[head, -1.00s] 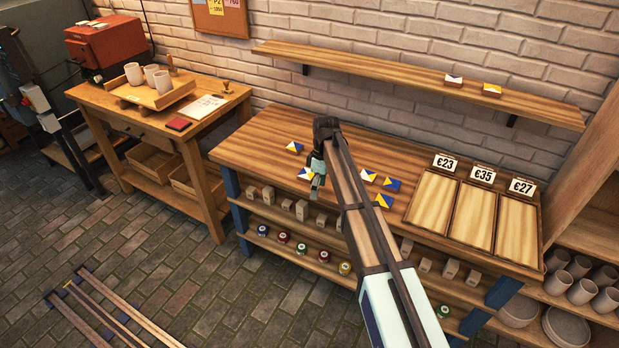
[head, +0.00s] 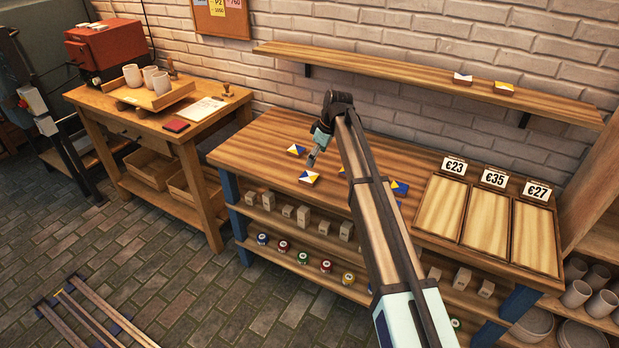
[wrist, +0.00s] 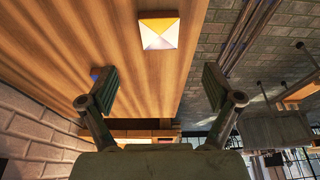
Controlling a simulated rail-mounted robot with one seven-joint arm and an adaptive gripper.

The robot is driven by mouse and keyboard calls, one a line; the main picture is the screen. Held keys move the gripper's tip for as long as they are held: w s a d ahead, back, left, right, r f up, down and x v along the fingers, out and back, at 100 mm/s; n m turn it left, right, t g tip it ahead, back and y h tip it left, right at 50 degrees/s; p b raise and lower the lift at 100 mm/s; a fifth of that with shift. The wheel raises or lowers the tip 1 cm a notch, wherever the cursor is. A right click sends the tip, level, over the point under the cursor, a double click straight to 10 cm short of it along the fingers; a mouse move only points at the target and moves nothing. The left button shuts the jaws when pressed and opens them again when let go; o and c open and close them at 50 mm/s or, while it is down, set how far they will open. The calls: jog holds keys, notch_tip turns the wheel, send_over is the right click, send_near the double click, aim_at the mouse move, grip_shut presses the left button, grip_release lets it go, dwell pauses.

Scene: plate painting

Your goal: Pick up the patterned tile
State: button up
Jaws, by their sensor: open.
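Several patterned tiles in yellow, white and blue lie on the wooden bench. One tile (head: 309,177) lies just below my gripper (head: 313,158) in the head view. A second tile (head: 295,150) lies behind and to its left, and another (head: 400,187) lies to the right, partly hidden by my arm. In the wrist view, my gripper (wrist: 163,90) is open and empty, fingers wide apart. One tile (wrist: 158,33) lies flat on the bench beyond the fingertips, near the middle between them. Something bluish by the left finger is mostly hidden.
Three wooden trays (head: 487,219) with price cards stand at the bench's right. A wall shelf (head: 400,74) above holds two tiles (head: 462,79). Paint jars (head: 283,246) and blocks fill the lower shelves. The bench's left end is clear.

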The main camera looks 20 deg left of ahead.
aim_at(309, 177)
jog(key=p+x, duration=0.2)
jog(key=x, duration=0.7)
jog(key=shift+f+p, duration=0.3)
jog(key=shift+f, duration=0.15)
jog(key=c, duration=1.3)
